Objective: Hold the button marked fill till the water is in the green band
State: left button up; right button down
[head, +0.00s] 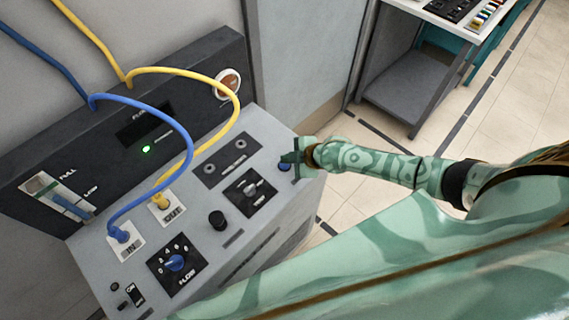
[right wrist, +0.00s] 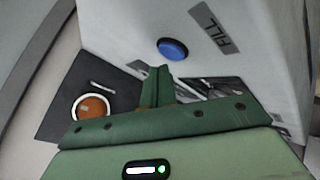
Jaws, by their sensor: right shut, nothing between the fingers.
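The blue fill button (right wrist: 173,49) sits beside a "FILL" label (right wrist: 213,27) in the right wrist view. In the head view the button (head: 284,166) is at the right end of the grey console top, partly covered by my right gripper (head: 291,157). In the right wrist view my right gripper (right wrist: 158,72) is shut and empty, its tips just short of the button in the picture; I cannot tell whether they touch it. The water gauge (head: 58,197) is on the dark panel at left, with blue in its lower part; its green band is too small to make out. My left gripper is out of view.
The console carries a blue hose (head: 188,135), a yellow hose (head: 190,72), a blue flow knob (head: 176,263) and a black knob (head: 217,220). A round orange button (head: 227,84) and a lit green lamp (head: 146,149) are on the panel. Open floor lies right of the console.

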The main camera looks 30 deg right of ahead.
aim_at(288, 166)
jog(key=shift+f, duration=0.1)
dwell(0.6)
jog(key=shift+f+b, duration=0.3)
jog(key=shift+b, duration=0.1)
jog(key=shift+f+b, duration=0.35)
jog(key=shift+f, duration=0.05)
dwell(0.4)
dwell(2.3)
jog(key=shift+r+p, duration=0.75)
jog(key=shift+r, duration=0.1)
notch_tip(288, 166, up, 5)
jog(key=p, duration=0.4)
jog(key=shift+r+p, duration=0.1)
jog(key=shift+p, duration=0.2)
